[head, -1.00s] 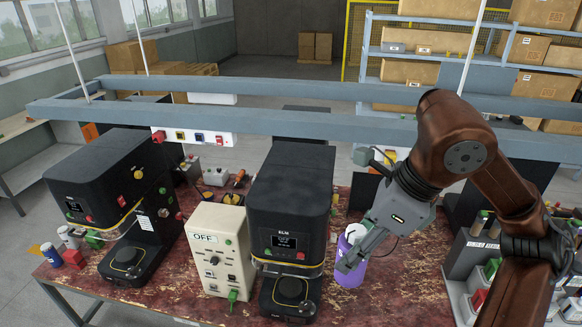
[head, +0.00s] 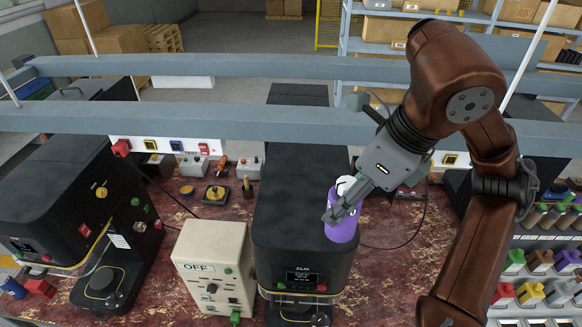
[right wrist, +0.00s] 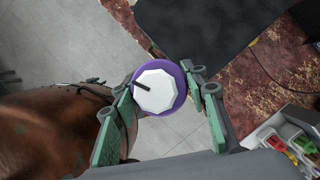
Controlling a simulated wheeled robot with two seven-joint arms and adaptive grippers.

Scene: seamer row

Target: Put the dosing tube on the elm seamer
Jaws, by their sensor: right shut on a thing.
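The dosing tube is a purple cylinder (head: 342,232) with a white top. My right gripper (head: 343,208) is shut on it and holds it upright in front of the right side of the elm seamer's housing in the head view. In the right wrist view the tube's white faceted cap (right wrist: 156,91) with a dark mark shows between the two fingers. The elm seamer (head: 290,225) is a black machine with an ELM label, a lit screen and a round pad (head: 318,319) low at its front. The pad is partly cut off by the picture's lower edge. My left gripper is out of view.
A cream control box (head: 212,262) marked OFF stands left of the elm seamer. Another black seamer (head: 70,200) stands farther left. A rack of coloured parts (head: 545,255) is at the right. The worn red tabletop (head: 385,275) is clear right of the elm seamer.

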